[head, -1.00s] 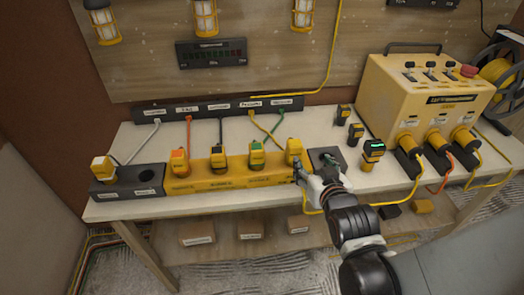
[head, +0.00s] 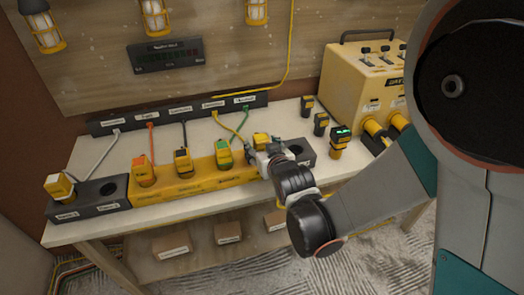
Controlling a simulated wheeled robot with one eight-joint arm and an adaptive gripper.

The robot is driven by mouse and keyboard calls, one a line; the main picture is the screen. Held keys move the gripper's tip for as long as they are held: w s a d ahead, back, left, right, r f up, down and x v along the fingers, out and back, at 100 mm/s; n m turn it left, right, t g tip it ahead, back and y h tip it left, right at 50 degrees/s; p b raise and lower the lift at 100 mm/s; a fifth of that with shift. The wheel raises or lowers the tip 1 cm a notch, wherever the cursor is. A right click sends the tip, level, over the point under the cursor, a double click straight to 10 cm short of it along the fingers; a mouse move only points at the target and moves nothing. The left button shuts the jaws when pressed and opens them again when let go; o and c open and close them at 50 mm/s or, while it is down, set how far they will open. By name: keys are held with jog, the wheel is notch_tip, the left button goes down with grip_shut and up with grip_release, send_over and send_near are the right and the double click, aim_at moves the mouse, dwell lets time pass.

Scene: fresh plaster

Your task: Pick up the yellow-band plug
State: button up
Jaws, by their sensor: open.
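The yellow-band plug (head: 261,139) stands at the right end of the yellow socket strip (head: 190,186). Its lower part is hidden behind my gripper. My gripper (head: 262,155) is open and right at this plug, coming from the front right. I cannot tell whether the fingers touch the plug or straddle it. The green plug (head: 224,154), black plug (head: 183,162) and orange plug (head: 144,171) stand further left in the strip. A white plug (head: 60,187) stands in the grey block (head: 95,208) at the far left.
A dark cord rail (head: 170,120) with several coloured cords runs behind the strip. A grey block with a round hole (head: 296,148) lies right of my gripper. Small yellow-black devices (head: 321,122) and a yellow power box (head: 352,85) stand to the right. My arm covers the right side.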

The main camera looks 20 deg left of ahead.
jog(key=shift+x, duration=1.05)
jog(key=c, duration=1.2)
